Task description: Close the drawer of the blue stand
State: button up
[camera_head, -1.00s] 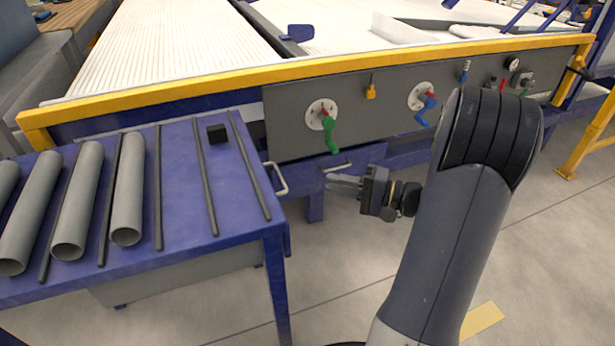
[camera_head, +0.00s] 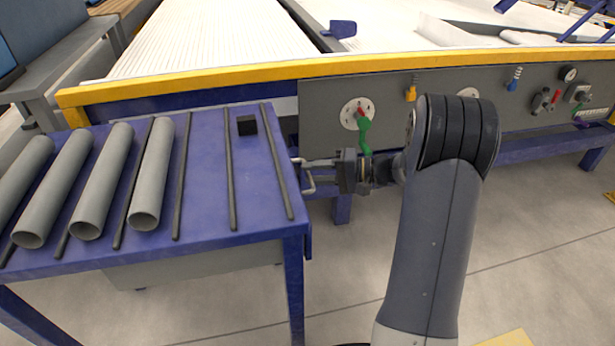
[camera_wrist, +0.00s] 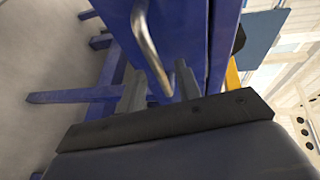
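The blue stand (camera_head: 207,200) is at the left in the head view. Its drawer handle (camera_head: 309,184), a bent metal bar, sticks out from the stand's right side. The handle also shows in the wrist view (camera_wrist: 147,45), on a blue front panel. My gripper (camera_head: 306,166) points left at the handle. In the wrist view my gripper (camera_wrist: 160,88) has its two fingers apart, with the near end of the handle between or just in front of them. I cannot tell whether they touch it. How far the drawer stands out is hard to tell.
Several grey pipes (camera_head: 152,180) and a small black block (camera_head: 247,125) lie on the stand. The floor at the right (camera_head: 540,255) is clear.

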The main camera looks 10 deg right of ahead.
jog(key=shift+x, duration=1)
grip_shut()
